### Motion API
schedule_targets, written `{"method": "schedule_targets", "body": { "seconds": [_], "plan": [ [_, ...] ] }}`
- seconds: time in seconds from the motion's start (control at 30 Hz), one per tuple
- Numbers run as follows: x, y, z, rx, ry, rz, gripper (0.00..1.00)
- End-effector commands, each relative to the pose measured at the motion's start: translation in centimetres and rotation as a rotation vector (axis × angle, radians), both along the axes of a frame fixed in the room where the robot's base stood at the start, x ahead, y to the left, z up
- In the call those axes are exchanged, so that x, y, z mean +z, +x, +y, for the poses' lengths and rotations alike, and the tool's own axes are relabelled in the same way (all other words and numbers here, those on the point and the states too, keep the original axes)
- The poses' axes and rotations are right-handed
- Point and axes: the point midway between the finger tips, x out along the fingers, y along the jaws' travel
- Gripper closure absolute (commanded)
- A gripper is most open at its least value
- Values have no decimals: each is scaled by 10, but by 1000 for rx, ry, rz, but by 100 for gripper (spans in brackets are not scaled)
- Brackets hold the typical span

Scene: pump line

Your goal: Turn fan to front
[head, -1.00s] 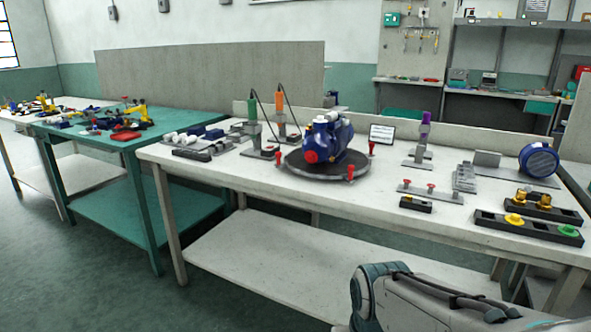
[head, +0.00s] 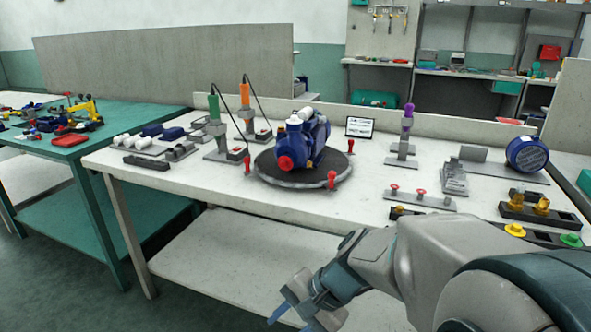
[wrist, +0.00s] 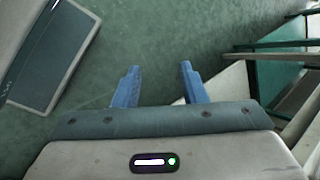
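The blue pump (head: 310,140) sits on a round dark turntable (head: 285,180) on the white workbench. Its red round end (head: 285,163) faces toward me and a little left. Red handles stand around the turntable's edge, one at the front right (head: 332,179). Which part of the pump is the fan I cannot tell. My gripper (head: 285,312) hangs low in front of the bench, well short of the turntable. In the wrist view its two blue fingers (wrist: 158,88) are spread apart with only floor between them.
Two corded tools, green (head: 214,103) and orange (head: 245,95), stand left of the turntable. A purple-topped stand (head: 407,125) and a plate with red knobs (head: 420,199) are to the right. The bench front edge and lower shelf (head: 230,255) lie near my arm.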

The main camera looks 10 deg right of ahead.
Motion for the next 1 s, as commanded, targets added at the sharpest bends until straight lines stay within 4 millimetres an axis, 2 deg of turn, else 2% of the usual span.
{"method": "schedule_targets", "body": {
  "seconds": [0.13, 0.27, 0.37, 0.5, 0.7, 0.8, 0.9, 1.0],
  "plan": [
    [28, 42, 0, -317, 266, 57, 62],
    [53, 84, -17, -586, 503, 84, 62],
    [73, 116, -44, -791, 693, 91, 62],
    [98, 152, -97, -1060, 955, 79, 62],
    [119, 177, -173, -1336, 1244, 31, 62],
    [123, 180, -197, -1412, 1328, 10, 62],
    [124, 182, -209, -1447, 1371, -2, 62],
    [124, 189, -211, -1458, 1384, -5, 62]
  ]
}}
